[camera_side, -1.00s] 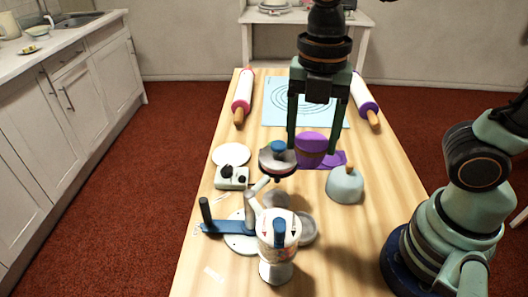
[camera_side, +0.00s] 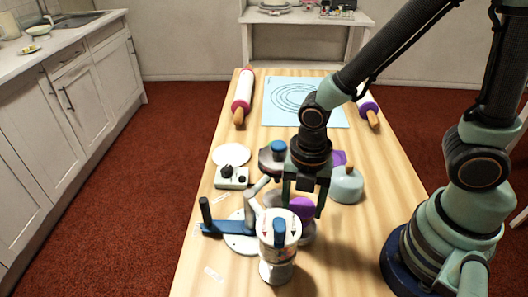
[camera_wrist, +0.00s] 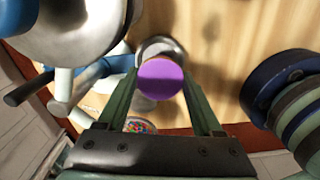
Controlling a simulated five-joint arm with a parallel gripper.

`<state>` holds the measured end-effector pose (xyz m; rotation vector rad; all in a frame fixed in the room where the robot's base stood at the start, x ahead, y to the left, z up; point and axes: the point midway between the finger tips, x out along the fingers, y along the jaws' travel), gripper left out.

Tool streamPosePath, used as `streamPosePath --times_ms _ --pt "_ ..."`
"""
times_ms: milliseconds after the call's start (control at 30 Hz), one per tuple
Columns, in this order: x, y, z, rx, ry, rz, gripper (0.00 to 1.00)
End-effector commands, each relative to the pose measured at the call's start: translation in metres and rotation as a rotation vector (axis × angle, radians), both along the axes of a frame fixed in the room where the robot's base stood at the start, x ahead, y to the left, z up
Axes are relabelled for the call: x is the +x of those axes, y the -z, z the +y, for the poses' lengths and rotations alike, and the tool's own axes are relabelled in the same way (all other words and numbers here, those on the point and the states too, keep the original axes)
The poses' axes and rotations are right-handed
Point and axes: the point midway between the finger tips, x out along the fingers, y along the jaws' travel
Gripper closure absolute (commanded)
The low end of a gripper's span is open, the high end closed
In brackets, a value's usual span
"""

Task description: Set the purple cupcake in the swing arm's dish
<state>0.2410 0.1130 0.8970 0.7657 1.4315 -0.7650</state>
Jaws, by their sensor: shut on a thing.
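The purple cupcake (camera_side: 302,206) is between the fingers of my gripper (camera_side: 303,210), which is shut on it. In the wrist view the cupcake (camera_wrist: 160,82) shows its round purple top between my fingertips (camera_wrist: 161,76). A grey metal dish (camera_side: 308,236) shows just below and behind the cupcake in the side view. The wrist view shows a metal dish rim (camera_wrist: 158,46) just beyond the cupcake, partly hidden by it. I cannot tell whether the cupcake touches the dish. The jointed grey swing arm (camera_side: 255,196) stands left of my gripper; my gripper hides part of this area.
A blue-handled crank (camera_side: 228,227) lies left. A dark-rimmed disc with a blue knob (camera_side: 272,160) stands behind. A pale teal dome (camera_side: 346,186) is at right.

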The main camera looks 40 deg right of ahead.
Motion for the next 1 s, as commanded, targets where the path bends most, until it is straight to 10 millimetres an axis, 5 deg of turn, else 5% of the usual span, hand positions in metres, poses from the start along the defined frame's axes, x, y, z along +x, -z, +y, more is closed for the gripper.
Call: streamPosePath --times_ms 200,667,700,733,1000 --pt "-0.001 0.021 0.000 -0.002 0.000 0.002 0.88" --pt "0.000 0.026 0.000 0.000 0.000 0.000 0.88" --pt "0.000 0.026 0.000 0.001 0.000 -0.001 0.17" --pt "0.000 0.026 0.000 0.001 0.000 -0.001 0.06" --pt "0.000 0.026 0.000 0.000 0.000 0.000 0.02"
